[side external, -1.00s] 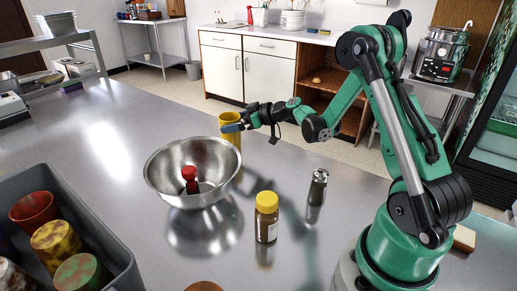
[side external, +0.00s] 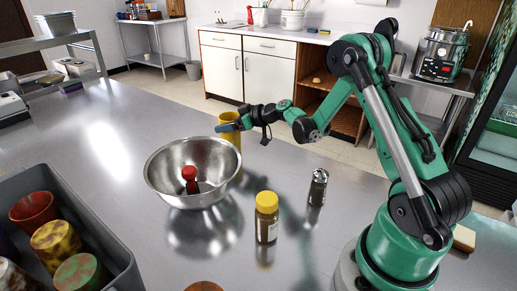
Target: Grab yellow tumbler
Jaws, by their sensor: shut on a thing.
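The yellow tumbler (side external: 230,136) stands upright behind the right rim of the steel bowl, which hides its lower part. My gripper (side external: 229,127) is at the tumbler's upper part, reaching in from the right. Its blue-grey finger lies across the front of the tumbler just below the rim. The jaws are shut on the tumbler. The far finger is hidden behind or inside it. I cannot tell whether the tumbler's base touches the counter.
The steel bowl (side external: 165,165) holds a red object (side external: 190,180). A yellow-capped jar (side external: 266,218) and a shaker (side external: 318,187) stand to the right. A grey bin (side external: 105,235) with several colored tumblers is at front left. The counter's left middle is clear.

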